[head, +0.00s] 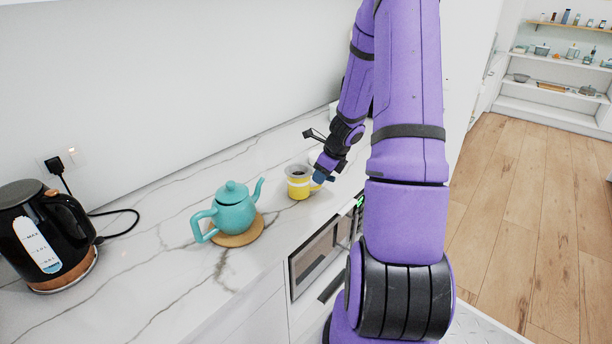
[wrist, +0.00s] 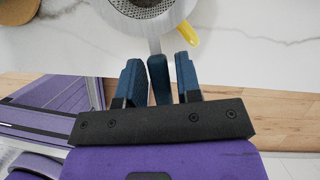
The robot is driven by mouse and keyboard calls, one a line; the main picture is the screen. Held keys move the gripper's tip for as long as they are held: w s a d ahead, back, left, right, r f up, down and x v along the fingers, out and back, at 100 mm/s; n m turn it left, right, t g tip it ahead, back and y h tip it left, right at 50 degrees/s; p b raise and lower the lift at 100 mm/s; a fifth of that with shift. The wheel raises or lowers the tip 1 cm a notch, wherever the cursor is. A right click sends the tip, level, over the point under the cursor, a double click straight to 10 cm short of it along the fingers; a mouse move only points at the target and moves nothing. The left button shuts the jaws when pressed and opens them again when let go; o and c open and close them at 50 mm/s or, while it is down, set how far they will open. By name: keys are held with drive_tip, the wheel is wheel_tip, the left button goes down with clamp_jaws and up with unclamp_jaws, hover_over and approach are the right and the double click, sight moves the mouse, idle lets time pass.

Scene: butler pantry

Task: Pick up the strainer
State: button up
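The strainer (wrist: 150,12) has a round metal mesh bowl and rests in the mouth of a yellow mug with a pale band (head: 298,187). In the head view only a dark patch of the strainer (head: 297,172) shows at the mug's top. A grey stem runs from the bowl toward my gripper (wrist: 159,66) and meets a dark blue bar, which looks like its handle. My gripper's two blue fingers stand on either side of that bar, with a small gap showing. In the head view my gripper (head: 323,176) is just right of the mug.
A teal teapot (head: 235,209) stands on a round wooden trivet (head: 240,239) left of the mug. A black kettle (head: 45,235) is at the far left. The marble counter (head: 165,245) is clear between them. The counter's front edge lies close below my gripper.

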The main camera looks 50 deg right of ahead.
drive_tip(key=shift+w+f, duration=0.1)
drive_tip(key=shift+f, duration=0.2)
clamp_jaws()
drive_tip(key=shift+r, duration=0.15)
